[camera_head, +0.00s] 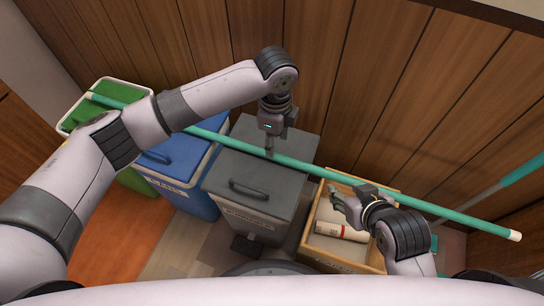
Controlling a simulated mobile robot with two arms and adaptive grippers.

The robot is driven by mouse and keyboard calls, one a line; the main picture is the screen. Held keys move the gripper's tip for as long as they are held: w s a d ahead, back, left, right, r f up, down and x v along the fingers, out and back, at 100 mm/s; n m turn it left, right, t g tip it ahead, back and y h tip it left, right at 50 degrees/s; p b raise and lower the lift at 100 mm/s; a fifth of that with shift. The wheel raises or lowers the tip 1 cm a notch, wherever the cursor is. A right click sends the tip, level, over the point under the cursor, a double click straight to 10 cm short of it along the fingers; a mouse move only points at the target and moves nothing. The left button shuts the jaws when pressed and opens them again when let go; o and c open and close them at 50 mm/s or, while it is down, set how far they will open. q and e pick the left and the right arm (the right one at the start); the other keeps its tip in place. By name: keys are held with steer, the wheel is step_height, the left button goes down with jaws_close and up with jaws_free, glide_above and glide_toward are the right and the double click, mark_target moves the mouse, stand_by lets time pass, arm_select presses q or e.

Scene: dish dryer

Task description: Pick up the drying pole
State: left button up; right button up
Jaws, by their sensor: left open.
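The drying pole (440,208) is a long green-teal rod with pale end caps. It slants from the green bin at the upper left down to the right, above the bins and the wooden crate. Part of it is hidden behind my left arm. My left gripper (269,150) points down at the pole over the grey bin and is open. Its fingertips overlap the pole in the picture; I cannot tell whether they touch it. My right gripper (336,200) is below the pole, over the crate, apart from it. Whether its fingers are open is unclear.
A green bin (76,121), a blue bin (203,163) and a grey lidded bin (290,188) stand along the wood-panelled wall. Another teal-ended pole (522,172) leans at the right.

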arm_select(q)
step_height(320, 180, down, 2)
steer(key=shift+f+b, duration=0.25)
steer(key=shift+b, duration=0.1)
steer(key=f, duration=0.1)
steer(key=f+b, duration=0.1)
steer(key=f, duration=0.1)
steer(key=w+f+b, duration=0.1)
steer(key=shift+a+f, duration=0.3)
steer(key=shift+f, duration=0.05)
arm_select(e)
steer(key=w+a+r+t+y, duration=0.2)
steer(key=w+a+r+t, duration=0.2)
steer(key=w+r+t, duration=0.4)
step_height(320, 180, up, 4)
steer(key=shift+w+f+y, duration=0.2)
steer(key=shift+w+y, duration=0.1)
arm_select(q)
steer(key=shift+c, duration=0.2)
jaws_close()
